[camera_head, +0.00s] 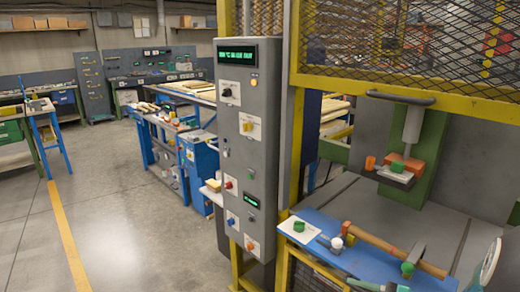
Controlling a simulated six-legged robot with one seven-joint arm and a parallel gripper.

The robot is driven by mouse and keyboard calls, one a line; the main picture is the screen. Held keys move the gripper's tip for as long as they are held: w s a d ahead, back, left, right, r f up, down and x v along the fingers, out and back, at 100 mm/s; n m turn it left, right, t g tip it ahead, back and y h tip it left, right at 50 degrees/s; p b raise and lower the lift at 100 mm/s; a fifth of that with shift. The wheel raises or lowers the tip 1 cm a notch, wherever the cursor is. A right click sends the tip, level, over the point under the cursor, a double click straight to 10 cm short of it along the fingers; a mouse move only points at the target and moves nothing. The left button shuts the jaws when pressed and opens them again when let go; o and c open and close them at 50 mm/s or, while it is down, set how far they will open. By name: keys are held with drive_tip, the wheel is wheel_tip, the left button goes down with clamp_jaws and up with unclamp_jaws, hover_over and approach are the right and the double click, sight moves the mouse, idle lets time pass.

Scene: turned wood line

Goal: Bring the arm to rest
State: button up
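I do not make out my gripper or any of my arm in the head view, so I cannot see how the arm is posed or whether the gripper holds anything. A grey control column (248,150) with lit green displays, knobs and buttons stands upright in the middle. To its right is a yellow-framed machine with a mesh guard (400,45). A blue board (325,252) in front of the machine carries a turned wooden piece (385,245) and small green parts.
A workbench (165,140) with blue drawers stands left of the column. A blue stand (50,140) is at the far left. Open concrete floor (120,220) with a yellow line lies at left. A pale round thing (489,262) shows at the lower right edge.

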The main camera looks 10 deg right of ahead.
drive_tip(key=s+a+r+n+g+h, duration=0.1)
drive_tip(key=s+a+n+g+h, duration=0.5)
drive_tip(key=a+n+g, duration=0.4)
wheel_tip(320, 180, up, 8)
drive_tip(key=s+n+t+h, duration=0.2)
drive_tip(key=n+t+h, duration=0.3)
drive_tip(key=n+h, duration=0.2)
drive_tip(key=shift+a, duration=0.45)
